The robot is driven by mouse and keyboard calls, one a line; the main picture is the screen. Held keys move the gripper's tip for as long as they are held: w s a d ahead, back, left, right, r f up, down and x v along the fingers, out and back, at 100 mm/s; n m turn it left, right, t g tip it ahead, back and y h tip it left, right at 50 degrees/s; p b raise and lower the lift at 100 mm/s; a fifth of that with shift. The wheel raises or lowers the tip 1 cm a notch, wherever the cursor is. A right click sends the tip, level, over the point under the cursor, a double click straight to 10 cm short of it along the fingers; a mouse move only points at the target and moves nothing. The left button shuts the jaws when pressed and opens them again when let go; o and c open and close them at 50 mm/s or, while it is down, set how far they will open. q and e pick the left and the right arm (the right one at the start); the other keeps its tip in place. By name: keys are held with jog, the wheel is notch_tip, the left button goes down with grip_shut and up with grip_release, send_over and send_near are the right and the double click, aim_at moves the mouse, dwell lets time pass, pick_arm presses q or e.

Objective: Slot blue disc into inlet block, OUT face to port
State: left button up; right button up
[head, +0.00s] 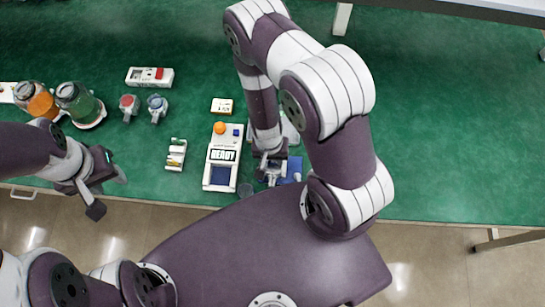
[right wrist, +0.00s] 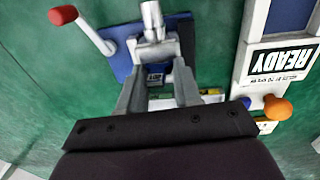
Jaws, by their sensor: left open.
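The inlet block, a grey fixture (right wrist: 155,48), stands on a blue base plate (right wrist: 122,62) with a red-tipped lever (right wrist: 85,28) beside it. The plate also shows in the head view (head: 294,172). My right gripper (head: 270,172) is down at this fixture; in the right wrist view its fingers (right wrist: 160,78) stand apart around the fixture's near side. A small dark label with pale lettering (right wrist: 155,77) shows between them. I cannot tell whether the fingers grip anything, and no blue disc can be clearly made out. My left gripper (head: 108,188) is open and empty by the table's front edge.
A white console reading READY (head: 222,156) stands left of the fixture. A small white rack (head: 176,154), red-topped (head: 129,104) and blue-topped (head: 157,105) fittings, orange (head: 42,102) and green (head: 78,102) canisters and a white switch box (head: 150,76) lie further left. The table's right side is clear.

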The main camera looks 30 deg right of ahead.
aim_at(270, 162)
jog(key=o, duration=0.3)
jog(key=shift+r, duration=0.2)
notch_tip(270, 162, up, 12)
jog(key=p, duration=0.4)
jog(key=shift+w+a+r, duration=0.2)
jog(key=shift+a, duration=0.2)
